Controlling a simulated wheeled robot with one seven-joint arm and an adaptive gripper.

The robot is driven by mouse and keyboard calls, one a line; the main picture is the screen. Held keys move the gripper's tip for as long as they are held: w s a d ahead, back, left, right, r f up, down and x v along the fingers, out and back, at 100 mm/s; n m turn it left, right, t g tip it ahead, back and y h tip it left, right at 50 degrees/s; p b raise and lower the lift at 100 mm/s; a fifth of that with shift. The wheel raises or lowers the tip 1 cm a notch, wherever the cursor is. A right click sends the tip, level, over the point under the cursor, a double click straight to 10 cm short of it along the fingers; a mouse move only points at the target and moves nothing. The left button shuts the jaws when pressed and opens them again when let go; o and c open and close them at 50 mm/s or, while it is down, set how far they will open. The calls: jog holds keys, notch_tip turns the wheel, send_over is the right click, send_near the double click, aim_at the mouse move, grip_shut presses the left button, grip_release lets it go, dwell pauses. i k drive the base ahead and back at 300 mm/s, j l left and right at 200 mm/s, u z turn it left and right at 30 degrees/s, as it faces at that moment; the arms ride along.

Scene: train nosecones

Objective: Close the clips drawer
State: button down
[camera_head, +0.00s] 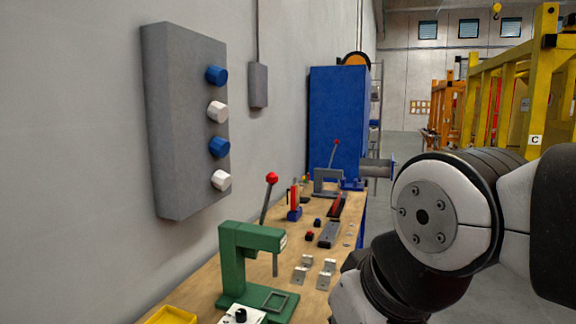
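I cannot make out a clips drawer in the head view. My arm's links fill the right side, but my gripper is outside the picture. Small metal brackets (301,274) stand on the wooden workbench (205,280); I cannot tell whether they are clips. The arm hides the bench's near right part and whatever lies behind it.
A green press (238,262) with a red-knobbed lever stands on the near bench. A yellow bin (171,315) is cut off at the bottom edge. A grey wall panel (185,130) carries blue and white knobs. A blue cabinet (338,115) stands behind; yellow frames (540,85) are right.

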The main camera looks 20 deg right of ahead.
aim_at(373, 164)
jog(key=l+z, duration=0.1)
jog(key=z, duration=0.85)
jog(key=i+z, duration=0.1)
jog(key=z, duration=0.35)
jog(key=i+z, duration=0.1)
jog(key=z, duration=0.35)
jog(key=i+z, duration=0.15)
jog(key=i, duration=3.7)
jog(key=i+u, duration=0.2)
jog(key=i, duration=0.3)
jog(key=i+l+u, duration=0.15)
jog(key=i, duration=0.3)
jog(key=i+l+u, duration=0.2)
jog(key=i, duration=0.25)
jog(key=u, duration=1.05)
jog(key=i+j, duration=0.2)
jog(key=i, duration=0.25)
jog(key=i+j+u, duration=0.1)
jog(key=i, duration=0.35)
jog(key=i+j, duration=0.2)
jog(key=i, duration=0.2)
